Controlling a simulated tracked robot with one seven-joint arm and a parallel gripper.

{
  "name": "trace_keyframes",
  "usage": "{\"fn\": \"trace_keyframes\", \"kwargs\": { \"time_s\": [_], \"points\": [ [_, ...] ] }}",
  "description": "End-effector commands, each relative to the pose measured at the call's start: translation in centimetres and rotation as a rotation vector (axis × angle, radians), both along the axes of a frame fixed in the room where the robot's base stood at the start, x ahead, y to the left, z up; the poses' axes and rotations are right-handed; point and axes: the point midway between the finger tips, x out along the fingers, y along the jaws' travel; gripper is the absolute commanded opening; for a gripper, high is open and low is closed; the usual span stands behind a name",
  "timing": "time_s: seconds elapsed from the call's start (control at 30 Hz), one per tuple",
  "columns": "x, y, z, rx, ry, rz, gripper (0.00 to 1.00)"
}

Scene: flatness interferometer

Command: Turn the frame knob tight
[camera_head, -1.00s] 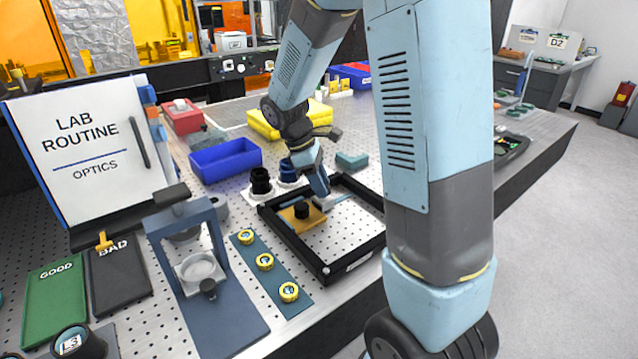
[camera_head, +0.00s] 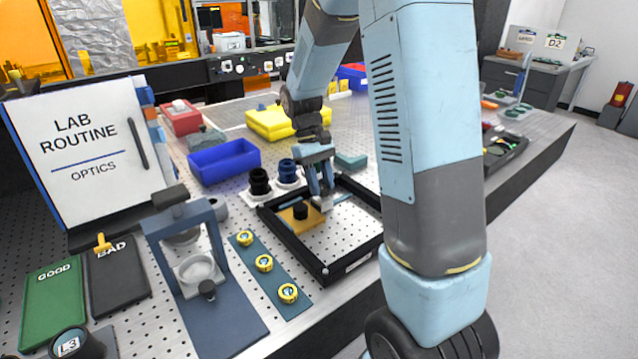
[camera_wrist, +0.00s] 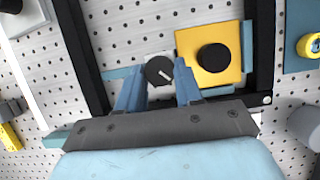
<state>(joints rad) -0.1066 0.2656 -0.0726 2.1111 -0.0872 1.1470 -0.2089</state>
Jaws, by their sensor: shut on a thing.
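The black frame (camera_head: 335,272) lies on the perforated table. The knob (camera_wrist: 159,70) is round and black with a white line slanting toward the lower right in the wrist view. My gripper (camera_wrist: 159,82) is shut on it, one blue finger on each side. In the head view my gripper (camera_head: 321,195) points down inside the frame, and its fingers largely hide the knob. A yellow plate (camera_head: 286,222) with a black round cap (camera_head: 300,212) lies beside it within the frame; the plate also shows in the wrist view (camera_wrist: 188,72).
Two dark round mounts (camera_head: 259,182) stand just behind the frame's left corner. A blue tray (camera_head: 223,168) is behind them. A blue strip with several yellow rings (camera_head: 264,263) and a blue-grey stand (camera_head: 222,316) are to the left. My own arm covers the frame's right side.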

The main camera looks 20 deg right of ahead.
Motion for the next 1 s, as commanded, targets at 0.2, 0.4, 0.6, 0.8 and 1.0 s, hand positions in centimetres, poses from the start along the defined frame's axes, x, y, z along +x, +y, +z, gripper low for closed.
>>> {"fn": "trace_keyframes", "kwargs": {
  "time_s": [0.2, 0.4, 0.6, 0.8, 1.0],
  "points": [
    [-0.07, -0.28, -0.07, 0.000, 0.003, -0.209, 0.05],
    [-0.10, -0.38, -0.08, -0.001, 0.004, -0.390, 0.05],
    [-0.12, -0.49, -0.07, -0.001, 0.004, -0.542, 0.05],
    [-0.17, -0.55, -0.07, -0.001, 0.004, -0.651, 0.05],
    [-0.21, -0.59, -0.08, -0.002, 0.005, -0.712, 0.05]
  ]
}}
